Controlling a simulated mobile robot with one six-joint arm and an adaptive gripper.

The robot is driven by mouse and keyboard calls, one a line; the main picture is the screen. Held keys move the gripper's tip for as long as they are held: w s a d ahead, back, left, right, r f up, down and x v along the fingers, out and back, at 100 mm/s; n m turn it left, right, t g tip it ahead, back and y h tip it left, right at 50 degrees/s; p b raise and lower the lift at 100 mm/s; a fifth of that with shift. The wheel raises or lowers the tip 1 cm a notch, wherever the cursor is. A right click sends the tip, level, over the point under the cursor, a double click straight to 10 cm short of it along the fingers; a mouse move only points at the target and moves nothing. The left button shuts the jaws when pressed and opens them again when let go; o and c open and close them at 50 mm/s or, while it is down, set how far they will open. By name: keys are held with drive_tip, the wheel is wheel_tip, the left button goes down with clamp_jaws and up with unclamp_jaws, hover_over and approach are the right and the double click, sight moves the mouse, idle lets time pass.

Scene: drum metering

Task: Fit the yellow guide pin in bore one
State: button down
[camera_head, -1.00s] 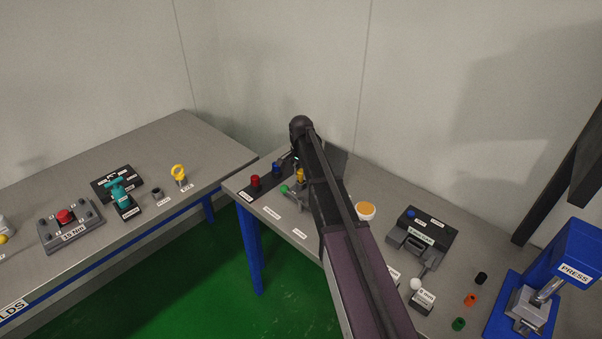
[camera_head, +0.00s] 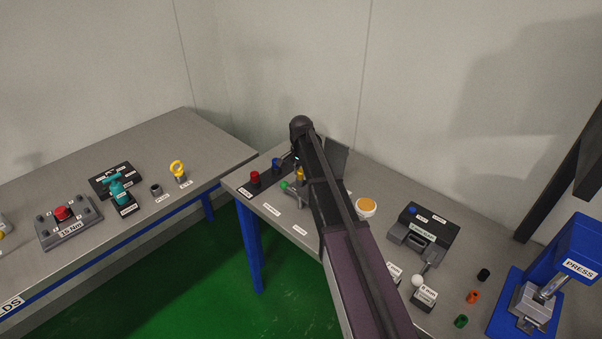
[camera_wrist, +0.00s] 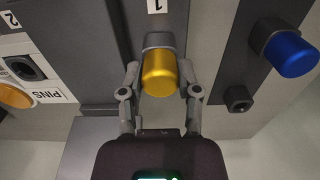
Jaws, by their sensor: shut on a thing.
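The yellow guide pin (camera_wrist: 159,76) is in the middle of the wrist view, with a grey collar at its upper end. My gripper (camera_wrist: 160,80) is shut on it, one finger on each side. The pin's far end is against or over the dark grey plate beside the label "1" (camera_wrist: 157,5). The collar hides what is under it, so I cannot tell how deep the pin sits. In the head view, a bit of yellow (camera_head: 300,174) shows beside my arm, which hides most of the gripper.
A blue pin (camera_wrist: 290,54) stands on a dark strip at the right, beside a small dark socket (camera_wrist: 238,97). A label "2" (camera_wrist: 12,18) and a "PINS" label (camera_wrist: 42,96) are at the left. The head view shows a red pin (camera_head: 255,178) and a blue press (camera_head: 575,250).

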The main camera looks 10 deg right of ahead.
sight(301, 170)
drive_tip(key=shift+c, duration=1.2)
unclamp_jaws()
drive_tip(key=shift+r, duration=0.1)
wheel_tip(301, 170, up, 9)
drive_tip(key=p, duration=0.9)
